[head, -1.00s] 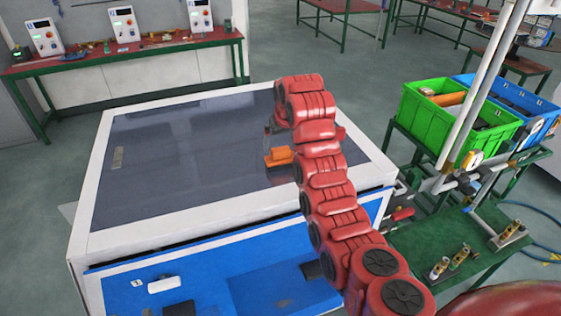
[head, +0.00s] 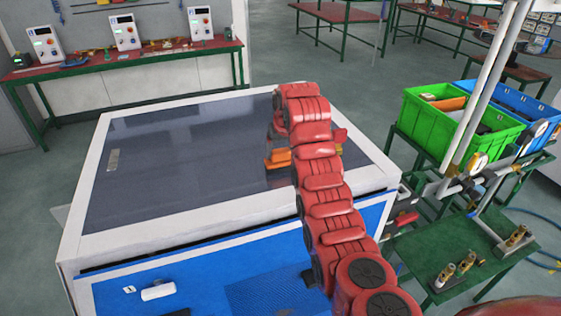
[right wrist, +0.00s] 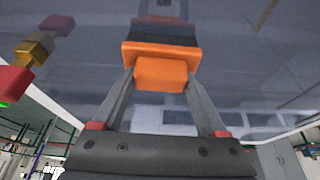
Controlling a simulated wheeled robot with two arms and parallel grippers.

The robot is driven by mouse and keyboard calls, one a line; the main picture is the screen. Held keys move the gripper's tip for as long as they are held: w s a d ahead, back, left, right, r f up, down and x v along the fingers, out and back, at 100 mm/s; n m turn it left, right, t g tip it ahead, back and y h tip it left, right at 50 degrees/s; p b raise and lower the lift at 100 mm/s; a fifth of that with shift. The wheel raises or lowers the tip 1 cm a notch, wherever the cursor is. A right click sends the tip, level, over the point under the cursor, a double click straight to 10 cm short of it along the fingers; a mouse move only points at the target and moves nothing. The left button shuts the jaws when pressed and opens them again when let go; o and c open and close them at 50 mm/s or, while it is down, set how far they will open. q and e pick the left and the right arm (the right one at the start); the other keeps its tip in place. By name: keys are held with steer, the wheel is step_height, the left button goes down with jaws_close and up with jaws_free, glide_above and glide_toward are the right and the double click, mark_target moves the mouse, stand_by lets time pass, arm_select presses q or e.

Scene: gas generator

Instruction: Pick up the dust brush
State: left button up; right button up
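The dust brush (right wrist: 165,62) has an orange handle part and a dark band behind it in the right wrist view. In the head view its orange part (head: 278,158) shows over the dark glossy tabletop (head: 190,150), just left of my red right arm. My right gripper (right wrist: 161,80) has one finger on each side of the orange part, and both seem to touch it. The fingertips are partly hidden by the brush. Whether the brush is clear of the tabletop is hard to tell. My left gripper is out of view.
The white-framed table with a blue front (head: 180,270) stands below my arm. A green bin (head: 440,120) and a blue bin (head: 510,100) stand on a green cart at the right. A workbench (head: 120,60) with control boxes is at the back left.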

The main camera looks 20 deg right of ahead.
steer(key=c, duration=0.8)
steer(key=shift+r, duration=0.1)
